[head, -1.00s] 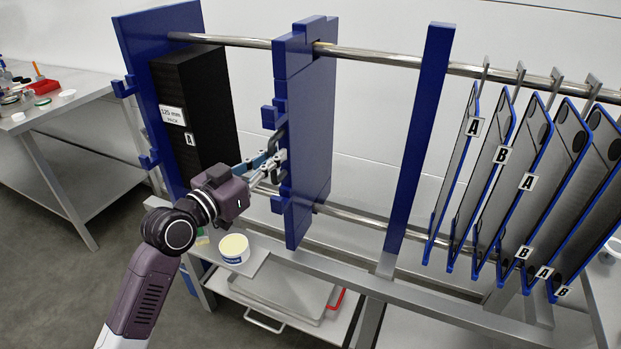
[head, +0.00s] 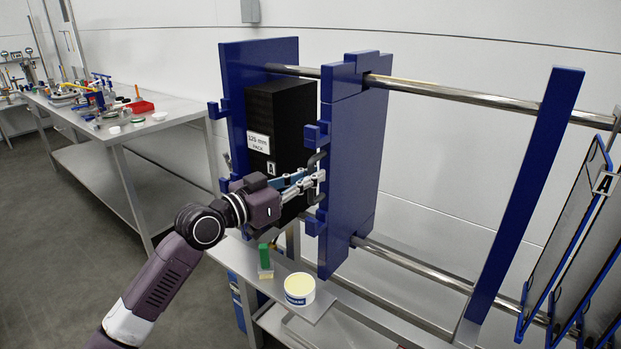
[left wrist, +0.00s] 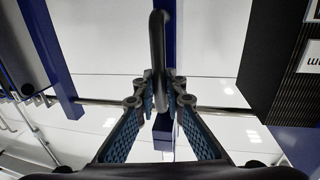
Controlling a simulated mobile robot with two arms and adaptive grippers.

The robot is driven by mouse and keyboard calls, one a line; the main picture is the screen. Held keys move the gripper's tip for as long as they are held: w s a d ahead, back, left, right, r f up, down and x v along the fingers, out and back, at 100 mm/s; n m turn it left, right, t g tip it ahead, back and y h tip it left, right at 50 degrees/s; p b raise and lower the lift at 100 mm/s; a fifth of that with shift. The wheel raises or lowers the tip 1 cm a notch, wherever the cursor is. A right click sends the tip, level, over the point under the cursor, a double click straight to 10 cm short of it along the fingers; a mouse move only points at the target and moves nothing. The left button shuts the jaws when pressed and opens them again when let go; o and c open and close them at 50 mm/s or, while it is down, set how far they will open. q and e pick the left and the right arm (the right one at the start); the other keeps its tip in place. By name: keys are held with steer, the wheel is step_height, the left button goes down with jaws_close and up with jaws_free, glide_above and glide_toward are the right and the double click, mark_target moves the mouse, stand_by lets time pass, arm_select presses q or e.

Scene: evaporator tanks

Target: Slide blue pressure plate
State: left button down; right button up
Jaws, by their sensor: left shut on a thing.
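The blue pressure plate (head: 360,150) stands upright on two horizontal steel rails, just right of the black pack (head: 293,120) labelled "125 mm PACK" and "A". Little gap shows between plate and pack. A dark handle (left wrist: 157,42) sits on the plate's front edge. My left gripper (head: 316,179) is at this handle; in the left wrist view its blue-padded fingers (left wrist: 160,92) are closed around it. The handle is partly hidden by the fingers in the head view. My right gripper is not in view.
A fixed blue end plate (head: 236,70) stands left of the pack. A slanted blue post (head: 530,190) stands right, with bare rail between. Blue-edged plates (head: 570,240) hang far right. A white tub (head: 299,289) sits on a small shelf below. A cluttered steel bench (head: 180,120) stands left.

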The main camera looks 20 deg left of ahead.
arm_select(q)
steer(key=shift+d, duration=0.15)
steer(key=c, duration=2)
jaws_free()
steer(key=shift+s+d, duration=0.1)
steer(key=shift+d, duration=0.2)
steer(key=shift+a, duration=0.1)
steer(key=shift+v, duration=5.95)
